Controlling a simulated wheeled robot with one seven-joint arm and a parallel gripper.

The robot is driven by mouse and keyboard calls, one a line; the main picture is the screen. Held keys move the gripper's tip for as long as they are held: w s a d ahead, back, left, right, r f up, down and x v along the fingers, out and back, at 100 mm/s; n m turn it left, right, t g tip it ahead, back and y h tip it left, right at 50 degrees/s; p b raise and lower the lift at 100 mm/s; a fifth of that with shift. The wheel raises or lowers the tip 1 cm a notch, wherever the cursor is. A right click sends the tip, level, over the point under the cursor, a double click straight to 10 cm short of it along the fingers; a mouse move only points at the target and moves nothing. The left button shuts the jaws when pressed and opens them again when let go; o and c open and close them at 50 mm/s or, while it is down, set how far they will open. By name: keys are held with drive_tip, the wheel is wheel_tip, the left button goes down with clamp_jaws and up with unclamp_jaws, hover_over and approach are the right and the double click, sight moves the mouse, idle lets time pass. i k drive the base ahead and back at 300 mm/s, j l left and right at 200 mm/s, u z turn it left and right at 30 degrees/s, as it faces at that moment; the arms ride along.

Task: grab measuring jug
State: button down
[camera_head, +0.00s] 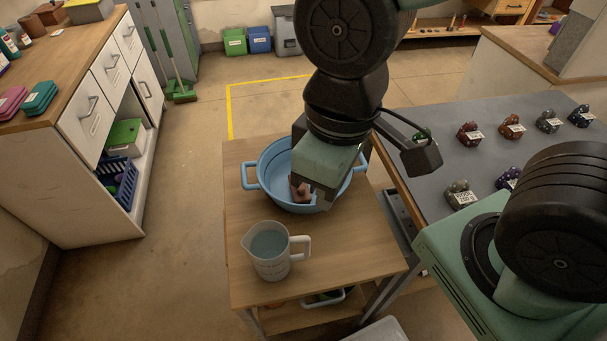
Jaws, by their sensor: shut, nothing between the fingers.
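The measuring jug (270,252) is a pale, clear jug with a white handle on its right side and a bluish inside. It stands upright near the front left of a small wooden table (350,262). My gripper (312,198) is above and behind the jug, over the blue basin (270,166). It is shut, and apart from the jug. A small brownish thing (298,188) shows beside the fingers in the basin. My gripper and arm hide part of the basin.
A grey-topped bench (450,150) with several labelled lumps stands to the right. A white drawer cabinet (95,120) stands at the left. A lower shelf under the table holds a container (325,298). The table top right of the jug is clear.

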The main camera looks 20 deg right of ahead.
sight(267, 244)
drive_tip(key=k+j+z, duration=0.15)
drive_tip(key=k+j, duration=0.2)
drive_tip(key=k+j+z, duration=0.1)
drive_tip(key=k+j, duration=0.15)
drive_tip(key=k, duration=0.2)
drive_tip(key=k+j+z, duration=0.15)
drive_tip(key=k+j, duration=0.15)
drive_tip(key=k, duration=0.1)
